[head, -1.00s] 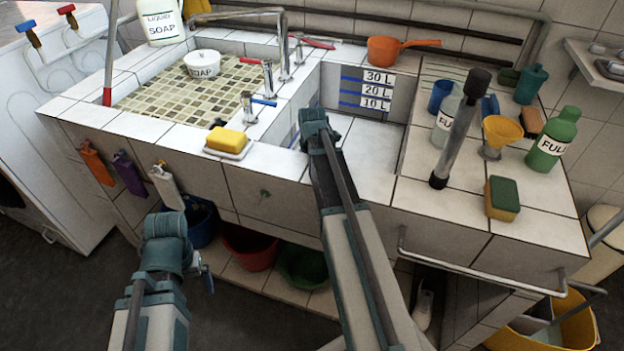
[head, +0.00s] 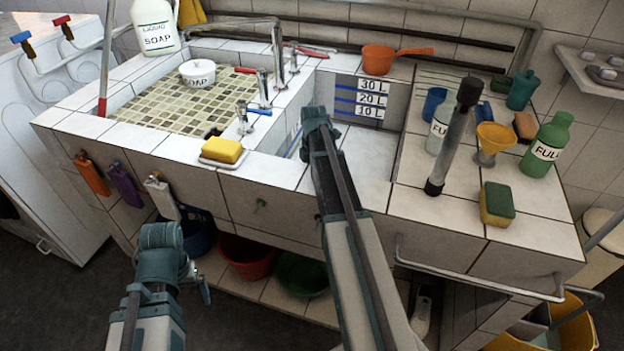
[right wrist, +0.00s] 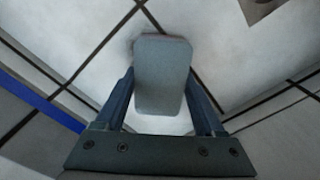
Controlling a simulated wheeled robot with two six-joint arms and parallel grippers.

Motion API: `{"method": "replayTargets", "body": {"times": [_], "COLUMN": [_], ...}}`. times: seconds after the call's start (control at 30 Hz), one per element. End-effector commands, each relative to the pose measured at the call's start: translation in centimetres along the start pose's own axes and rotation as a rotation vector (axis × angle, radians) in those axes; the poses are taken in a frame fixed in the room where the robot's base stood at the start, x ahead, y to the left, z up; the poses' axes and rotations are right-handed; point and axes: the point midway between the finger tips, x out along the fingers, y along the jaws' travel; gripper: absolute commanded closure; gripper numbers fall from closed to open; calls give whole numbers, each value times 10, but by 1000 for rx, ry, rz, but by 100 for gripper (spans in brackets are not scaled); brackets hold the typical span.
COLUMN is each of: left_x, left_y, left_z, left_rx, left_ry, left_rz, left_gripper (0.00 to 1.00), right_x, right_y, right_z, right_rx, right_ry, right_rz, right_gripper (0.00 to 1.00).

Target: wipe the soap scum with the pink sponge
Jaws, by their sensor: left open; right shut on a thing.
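In the right wrist view my right gripper (right wrist: 163,115) is shut on a pale grey block (right wrist: 163,75), in front of white tiles with dark joints. No pink shows on this block, so I cannot tell whether it is the pink sponge. In the head view the right arm reaches to the narrow tiled basin (head: 368,150); its gripper is hidden. My left gripper (head: 203,290) is open, low in front of the sink and largely hidden by its own wrist. I cannot make out soap scum; a grey-brown patch (right wrist: 262,8) at the wrist view's top edge is unclear.
A yellow sponge (head: 222,150) lies on the front ledge. A yellow-green sponge (head: 497,203) lies on the right counter near a grey upright tube (head: 455,135), a funnel (head: 495,142) and a green bottle (head: 548,145). A soap bowl (head: 197,73) stands in the mosaic basin (head: 185,105).

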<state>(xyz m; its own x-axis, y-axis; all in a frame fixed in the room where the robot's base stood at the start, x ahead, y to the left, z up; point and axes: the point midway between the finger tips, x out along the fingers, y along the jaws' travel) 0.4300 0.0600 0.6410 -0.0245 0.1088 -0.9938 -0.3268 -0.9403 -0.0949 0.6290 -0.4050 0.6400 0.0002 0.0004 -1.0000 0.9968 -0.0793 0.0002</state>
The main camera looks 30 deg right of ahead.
Motion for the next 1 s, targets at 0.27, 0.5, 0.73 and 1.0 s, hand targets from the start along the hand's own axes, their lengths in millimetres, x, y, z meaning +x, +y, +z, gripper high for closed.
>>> {"method": "replayTargets", "body": {"times": [0.27, 0.5, 0.73, 1.0], "left_x": [2, 2, 1, 0], "left_y": [0, 0, 0, 0], "left_z": [0, 0, 0, 0], "left_rx": [0, 0, 0, 0], "left_ry": [0, 0, 0, 0], "left_rz": [0, 0, 0, 0], "left_gripper": [0, 0, 0, 0], "right_x": [2, 2, 1, 0], "right_y": [17, 18, 30, 44], "right_z": [16, 18, 29, 43], "right_rx": [-1, 0, 1, 0], "right_ry": [0, -1, -2, -1], "right_rz": [0, 1, 2, 1], "right_gripper": [81, 81, 81, 81]}}
